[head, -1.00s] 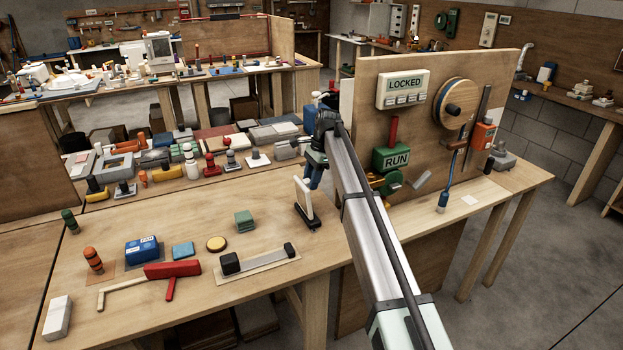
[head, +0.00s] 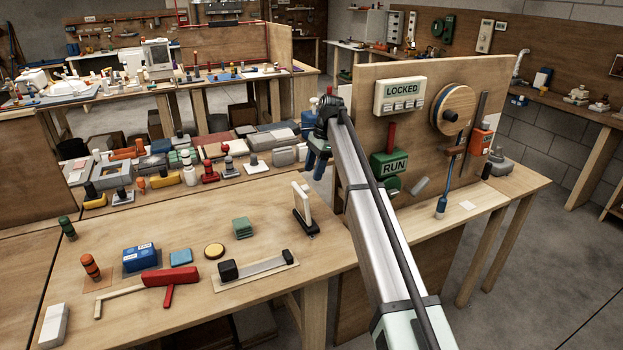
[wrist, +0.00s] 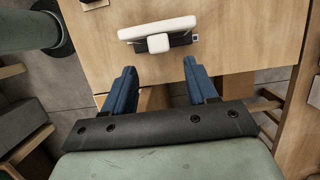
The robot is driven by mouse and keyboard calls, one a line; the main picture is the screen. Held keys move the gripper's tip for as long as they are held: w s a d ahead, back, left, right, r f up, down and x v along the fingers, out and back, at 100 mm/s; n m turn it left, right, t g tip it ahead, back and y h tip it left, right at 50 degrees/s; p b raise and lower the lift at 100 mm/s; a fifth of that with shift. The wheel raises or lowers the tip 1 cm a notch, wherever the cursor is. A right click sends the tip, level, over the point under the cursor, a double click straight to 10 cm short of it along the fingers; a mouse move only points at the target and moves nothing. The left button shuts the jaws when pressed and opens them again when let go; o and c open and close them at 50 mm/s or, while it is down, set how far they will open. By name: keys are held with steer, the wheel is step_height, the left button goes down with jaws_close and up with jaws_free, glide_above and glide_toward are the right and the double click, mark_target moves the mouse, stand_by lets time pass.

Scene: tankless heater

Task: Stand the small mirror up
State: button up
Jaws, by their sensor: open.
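The small mirror looks like a pale, white-edged panel (head: 302,200) in a dark base at the right end of the front bench. It stands close to upright, with a slight lean in the head view. In the wrist view its white top edge (wrist: 157,27) and a pale block on its near side show from above. My gripper (wrist: 160,70) has its two blue fingers apart with nothing between them. The fingers point toward the mirror, with a gap before it.
The upright board with the LOCKED box (head: 400,94) and green RUN box (head: 389,164) stands to the right. A black-ended bar (head: 258,267), green blocks (head: 242,228) and a red-headed tool (head: 170,277) lie left of the mirror. Bare bench lies around its base.

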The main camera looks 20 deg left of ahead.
steer(key=shift+w+d+r, duration=0.15)
steer(key=shift+r, duration=0.55)
steer(key=shift+c, duration=0.2)
